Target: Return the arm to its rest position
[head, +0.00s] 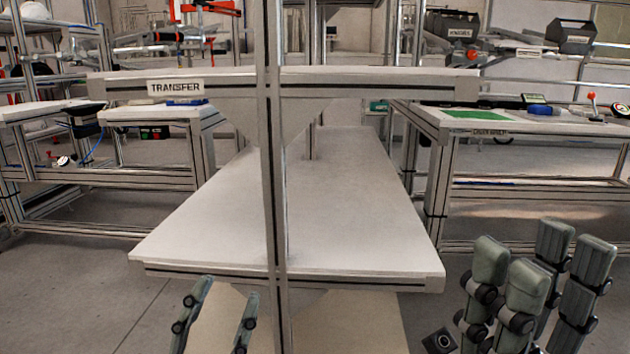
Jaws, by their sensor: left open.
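My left gripper (224,288) shows at the bottom, left of centre. Its two fingers point up and stand apart, with nothing between them. My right gripper (541,250) is at the lower right, fingers pointing up. Its greenish and dark fingers stand apart, and I see nothing held between them. The rest of both arms is mostly out of the picture. Both grippers show in front of the transfer rack's lower end, to either side of it. No helmet shell is in either gripper.
A metal rack with a TRANSFER label (176,87) stands ahead, with a wide white lower shelf (345,215) and a vertical post (272,180). A bench with a green mat (478,115) is at the right. Another bench (150,111) is at the left. Grey floor (75,280) is clear at the left.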

